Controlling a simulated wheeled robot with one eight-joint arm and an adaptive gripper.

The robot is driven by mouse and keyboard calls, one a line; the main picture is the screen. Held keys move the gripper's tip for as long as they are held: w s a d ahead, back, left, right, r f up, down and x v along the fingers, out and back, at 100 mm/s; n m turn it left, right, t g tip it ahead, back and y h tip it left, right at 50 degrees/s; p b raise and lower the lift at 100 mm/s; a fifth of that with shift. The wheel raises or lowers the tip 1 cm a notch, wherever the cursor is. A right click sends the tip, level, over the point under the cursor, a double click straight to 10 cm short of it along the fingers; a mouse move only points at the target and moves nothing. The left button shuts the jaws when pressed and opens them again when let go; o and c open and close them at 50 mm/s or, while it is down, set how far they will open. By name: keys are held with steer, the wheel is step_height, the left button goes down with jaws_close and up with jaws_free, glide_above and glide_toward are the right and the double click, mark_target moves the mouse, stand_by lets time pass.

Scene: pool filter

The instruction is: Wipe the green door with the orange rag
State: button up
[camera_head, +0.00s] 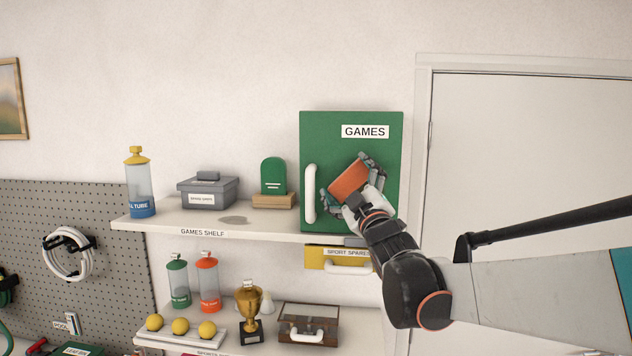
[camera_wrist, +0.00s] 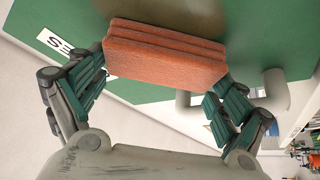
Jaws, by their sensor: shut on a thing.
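The green door (camera_head: 350,125) is the front of a cabinet labelled GAMES, with a white vertical handle (camera_head: 310,193) at its left edge. It looks shut. My gripper (camera_head: 347,184) is in front of the door, to the right of the handle. It is shut on the orange rag (camera_head: 349,179), a folded layered block. In the wrist view the rag (camera_wrist: 165,52) is held between the two fingers, with the green door (camera_wrist: 150,100) close behind it. I cannot tell whether the rag touches the door. The handle (camera_wrist: 270,95) shows beyond the right finger.
The cabinet stands on the games shelf (camera_head: 255,224), beside a green plaque (camera_head: 273,176), a grey box (camera_head: 207,191) and a blue-based tube (camera_head: 140,185). A yellow bin (camera_head: 328,257) hangs below. A trophy (camera_head: 249,308) stands lower. A white room door (camera_head: 530,125) is at right.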

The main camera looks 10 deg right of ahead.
steer(key=shift+s+d, duration=0.55)
steer(key=shift+d, duration=0.8)
steer(key=shift+s+d, duration=0.5)
steer(key=shift+d, duration=0.8)
steer(key=shift+s+d, duration=0.55)
steer(key=shift+d, duration=0.8)
steer(key=shift+s, duration=0.1)
